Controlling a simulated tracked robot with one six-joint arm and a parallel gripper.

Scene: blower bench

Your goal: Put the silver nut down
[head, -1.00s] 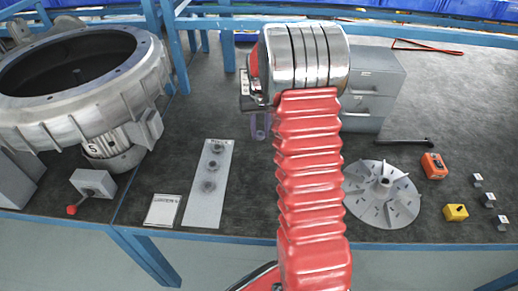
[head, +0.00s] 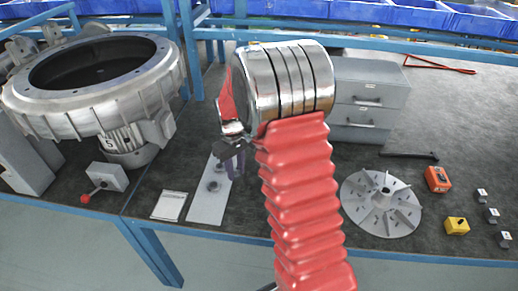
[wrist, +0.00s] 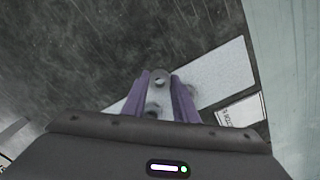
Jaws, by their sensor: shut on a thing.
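My gripper (head: 234,170) is low over the pale plate (head: 207,208) on the bench. In the wrist view its purple fingers (wrist: 161,80) are shut on a small grey ring-like piece, which I take to be the silver nut (wrist: 160,76). The nut is hidden in the head view. A round grey fitting (wrist: 153,109) shows between the fingers, farther down; it seems to be on the plate. A round fitting (head: 212,187) also stands on the plate in the head view. I cannot tell whether the nut touches the plate.
A white label card (head: 169,205) lies left of the plate. A large blower housing (head: 140,85) and a grey box with a red knob (head: 108,176) are at left. Grey drawers (head: 370,90), a finned impeller disc (head: 380,215), and orange (head: 437,179) and yellow (head: 456,226) blocks are at right.

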